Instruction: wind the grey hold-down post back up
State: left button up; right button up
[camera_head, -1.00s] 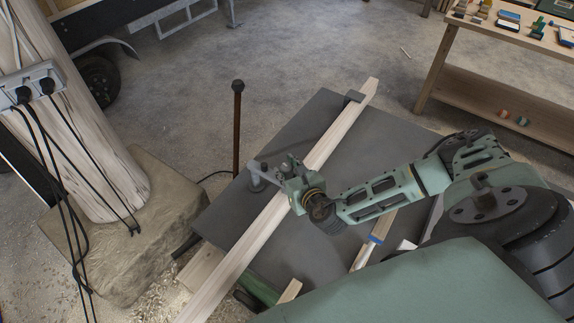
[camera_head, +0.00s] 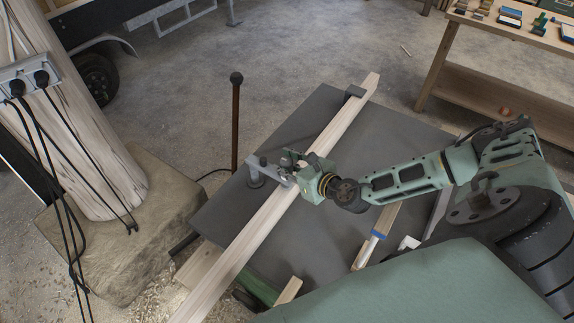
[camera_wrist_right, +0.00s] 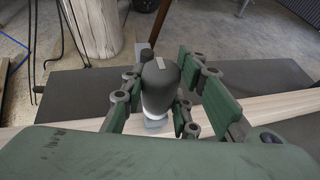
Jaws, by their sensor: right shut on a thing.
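The grey hold-down post (camera_head: 256,174) stands on the dark bench top in the head view, and its arm reaches right over a long pale plank (camera_head: 262,222). My right gripper (camera_head: 292,160) is at the end of this arm, above the plank. In the right wrist view a dark rounded knob (camera_wrist_right: 160,86) with a light mark on top sits between the green fingers of my right gripper (camera_wrist_right: 165,88). The gripper is shut on this knob. A pale shank shows under it; its lower end is hidden. My left gripper is not in view.
The dark bench top (camera_head: 225,220) has a small grey block (camera_head: 354,91) at the plank's far end. A brown rod with a round head (camera_head: 236,120) stands behind the bench. A blue-banded tool (camera_head: 376,238) lies right of the plank. A wooden workbench (camera_head: 480,70) is at back right.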

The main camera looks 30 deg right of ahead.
aim_at(286, 160)
jog(key=o, duration=1.2)
jog(key=shift+w, duration=0.15)
jog(key=shift+c, duration=0.2)
notch_tip(286, 160, up, 10)
